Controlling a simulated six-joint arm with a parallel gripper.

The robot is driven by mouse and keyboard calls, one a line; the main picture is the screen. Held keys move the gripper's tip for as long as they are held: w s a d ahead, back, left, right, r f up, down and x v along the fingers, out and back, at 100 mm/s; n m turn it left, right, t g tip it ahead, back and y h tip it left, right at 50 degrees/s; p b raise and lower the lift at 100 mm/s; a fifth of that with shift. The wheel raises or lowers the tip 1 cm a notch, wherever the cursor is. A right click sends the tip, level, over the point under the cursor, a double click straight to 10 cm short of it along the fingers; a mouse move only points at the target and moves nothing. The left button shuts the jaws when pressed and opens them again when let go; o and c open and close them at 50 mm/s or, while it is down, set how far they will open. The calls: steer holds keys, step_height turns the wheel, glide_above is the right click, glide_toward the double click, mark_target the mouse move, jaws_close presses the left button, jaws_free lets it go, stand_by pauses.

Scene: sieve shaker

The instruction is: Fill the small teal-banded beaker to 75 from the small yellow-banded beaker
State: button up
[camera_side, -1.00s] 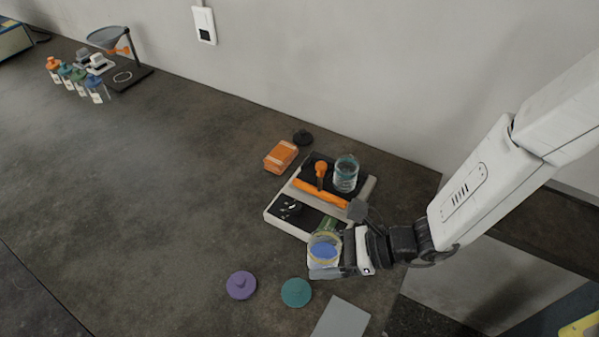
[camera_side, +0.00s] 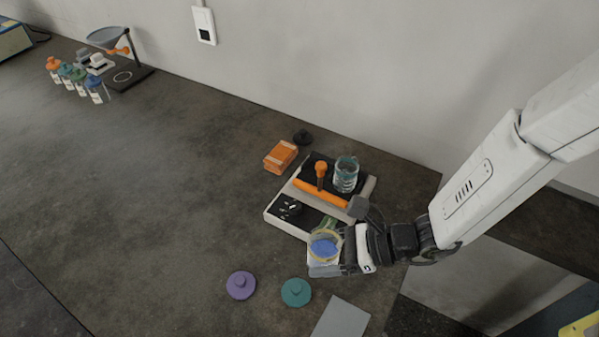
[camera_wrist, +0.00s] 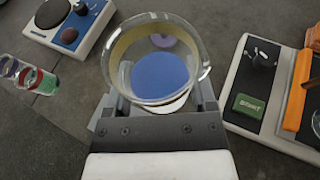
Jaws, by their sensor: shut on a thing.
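The small yellow-banded beaker (camera_side: 325,243) is clear glass with blue contents. My gripper (camera_side: 340,262) is shut on it and holds it near the front corner of the shaker. In the wrist view the beaker (camera_wrist: 118,48) sits between my fingers (camera_wrist: 160,100), its open mouth and the blue contents showing. The teal-banded beaker (camera_side: 346,175) stands upright on the dark plate at the back right of the shaker (camera_side: 273,218). I cannot tell its contents level. In the wrist view only a sliver of glass shows at the right edge.
An orange bar and knob (camera_side: 320,190) lie across the shaker beside the teal-banded beaker. An orange box (camera_side: 281,157), a purple lid (camera_side: 240,285), a teal lid (camera_side: 296,292) and a grey plate (camera_side: 341,318) lie around it. A blue-and-white device (camera_wrist: 72,22) is at the wrist view's left.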

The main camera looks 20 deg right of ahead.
mark_target(325, 241)
steer(key=shift+r, duration=2.2)
steer(key=w+d, duration=0.3)
steer(key=w, duration=0.9)
steer(key=w+d, duration=0.3)
steer(key=w, duration=0.9)
steer(key=w+d, duration=0.7)
steer(key=d, duration=0.1)
step_height(325, 241, down, 9)
steer(key=shift+f, duration=0.2)
steer(key=shift+r, duration=0.2)
steer(key=shift+s+r+n+t, duration=0.5)
steer(key=shift+r+n, duration=0.1)
steer(key=shift+r, duration=0.2)
steer(key=shift+s+a+r+n+t, duration=0.1)
steer(key=shift+s+r+n+t, duration=0.3)
steer(key=shift+s+r+n, duration=0.3)
steer(key=shift+s+a+r+n+t, duration=0.1)
steer(key=shift+s+r+n+t, duration=0.4)
steer(key=shift+r, duration=0.45)
steer(key=shift+s+a+r+n+t, duration=0.1)
steer(key=shift+s+r+n+t, duration=0.25)
steer(key=shift+r+n, duration=0.4)
